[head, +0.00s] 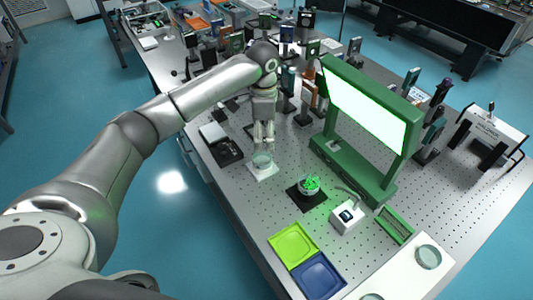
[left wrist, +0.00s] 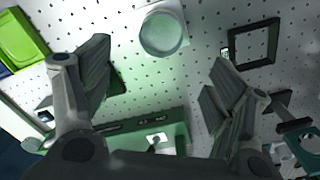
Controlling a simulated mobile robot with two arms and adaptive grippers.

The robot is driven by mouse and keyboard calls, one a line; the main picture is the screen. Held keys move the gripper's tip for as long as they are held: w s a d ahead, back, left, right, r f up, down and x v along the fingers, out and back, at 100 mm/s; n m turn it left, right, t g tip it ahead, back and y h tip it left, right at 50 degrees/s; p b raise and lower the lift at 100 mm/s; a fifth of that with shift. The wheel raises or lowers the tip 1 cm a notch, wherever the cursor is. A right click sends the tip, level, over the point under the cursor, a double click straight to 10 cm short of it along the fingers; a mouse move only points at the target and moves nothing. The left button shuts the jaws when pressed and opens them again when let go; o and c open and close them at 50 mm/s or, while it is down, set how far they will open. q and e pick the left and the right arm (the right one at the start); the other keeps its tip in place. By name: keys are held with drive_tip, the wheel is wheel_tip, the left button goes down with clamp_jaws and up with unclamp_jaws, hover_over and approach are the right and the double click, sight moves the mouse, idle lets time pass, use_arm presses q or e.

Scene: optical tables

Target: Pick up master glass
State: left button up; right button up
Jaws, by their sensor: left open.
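A round, clear glass dish (head: 262,160) sits on a small white square pad (head: 264,172) on the perforated table. It also shows in the left wrist view (left wrist: 163,32), near the top middle. My left gripper (head: 264,142) points down just above this dish, apart from it. In the left wrist view its two fingers (left wrist: 160,78) are spread wide with nothing between them, and the dish lies towards the top of the picture. Another round glass dish (head: 429,257) lies on the white board at the front right. No label tells which is the master glass. My right gripper is not in view.
A green frame with a bright panel (head: 367,110) stands right of the gripper. A dish with green pieces (head: 309,186) sits on a black pad. Green (head: 293,244) and blue (head: 318,277) trays lie in front. Several optical mounts crowd the back.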

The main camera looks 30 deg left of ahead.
sight(262, 157)
use_arm(q)
drive_tip(key=f, duration=0.3)
drive_tip(key=shift+s+a+f, duration=0.1)
drive_tip(key=shift+s+f, duration=0.1)
drive_tip(key=shift+s, duration=0.15)
drive_tip(key=shift+f+p, duration=0.25)
drive_tip(key=shift+p, duration=0.05)
drive_tip(key=shift+w+f, duration=0.15)
drive_tip(key=shift+f, duration=0.2)
wheel_tip(262, 157, down, 4)
drive_tip(key=shift+a+r+p, duration=0.1)
drive_tip(key=shift+r+p, duration=0.05)
drive_tip(key=shift+p, duration=0.65)
drive_tip(key=shift+w+f, duration=0.1)
drive_tip(key=shift+f, duration=0.35)
drive_tip(key=c, duration=1.2)
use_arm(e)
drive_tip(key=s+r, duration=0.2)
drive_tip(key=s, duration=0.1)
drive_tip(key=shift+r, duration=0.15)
